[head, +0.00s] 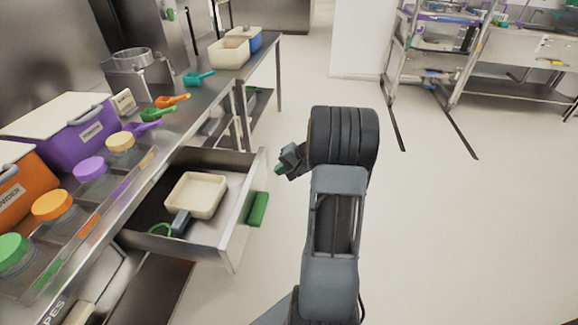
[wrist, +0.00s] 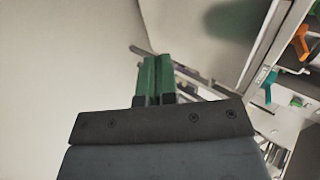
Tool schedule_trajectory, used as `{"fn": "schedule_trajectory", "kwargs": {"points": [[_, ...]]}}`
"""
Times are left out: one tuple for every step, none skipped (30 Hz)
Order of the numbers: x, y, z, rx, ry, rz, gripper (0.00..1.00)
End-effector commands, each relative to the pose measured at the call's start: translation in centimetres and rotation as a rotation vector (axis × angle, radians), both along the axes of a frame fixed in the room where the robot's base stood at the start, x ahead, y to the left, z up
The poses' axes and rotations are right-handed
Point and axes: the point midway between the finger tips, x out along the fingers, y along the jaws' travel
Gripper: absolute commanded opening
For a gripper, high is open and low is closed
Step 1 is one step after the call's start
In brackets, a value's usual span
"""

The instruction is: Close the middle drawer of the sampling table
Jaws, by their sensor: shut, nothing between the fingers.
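A steel drawer (head: 240,228) of the sampling table (head: 178,128) stands pulled out in the head view. Its front carries a green handle (head: 258,208). In it lie a cream tray (head: 196,194) and a dark grey item with a green loop. My gripper (head: 281,169) is just right of the drawer's far front corner, with a small gap seen in the picture; contact cannot be told. In the wrist view its green fingers (wrist: 154,78) are together and empty. A pale metal surface with a green reflection fills the upper right there.
On the table stand a purple box (head: 75,135), lidded jars (head: 53,205), several coloured scoops (head: 172,101) and a cream bin (head: 229,53). The floor (head: 450,230) right of my arm is clear.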

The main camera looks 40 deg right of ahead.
Motion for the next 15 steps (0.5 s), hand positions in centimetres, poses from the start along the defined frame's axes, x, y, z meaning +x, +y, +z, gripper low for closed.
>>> {"fn": "schedule_trajectory", "kwargs": {"points": [[0.6, 0.5, 0.2, -0.003, -0.002, 0.002, 0.0], [0.9, 0.8, 0.2, -0.003, -0.002, 0.002, 0.0], [1.2, 1.0, 0.2, -0.001, -0.002, 0.001, 0.0], [1.4, 1.2, 0.2, -0.001, -0.003, 0.0, 0.0], [1.5, 1.4, 0.2, -0.001, -0.002, 0.001, 0.0], [1.8, 1.6, 0.2, -0.002, -0.001, 0.001, 0.0], [1.9, 1.7, 0.2, -0.002, -0.001, 0.001, 0.0], [2.0, 1.8, 0.2, -0.002, -0.002, 0.0, 0.0], [2.1, 1.9, 0.2, -0.002, -0.002, 0.0, 0.0], [2.2, 2.0, 0.2, -0.003, -0.002, -0.001, 0.0], [2.3, 2.0, 0.2, -0.002, -0.002, -0.002, 0.0], [2.3, 2.1, 0.2, -0.002, -0.002, -0.002, 0.0], [2.4, 2.1, 0.2, -0.002, -0.002, -0.002, 0.0], [2.4, 2.1, 0.2, -0.002, -0.002, -0.002, 0.0], [2.4, 2.1, 0.2, -0.002, -0.002, -0.002, 0.0]]}}
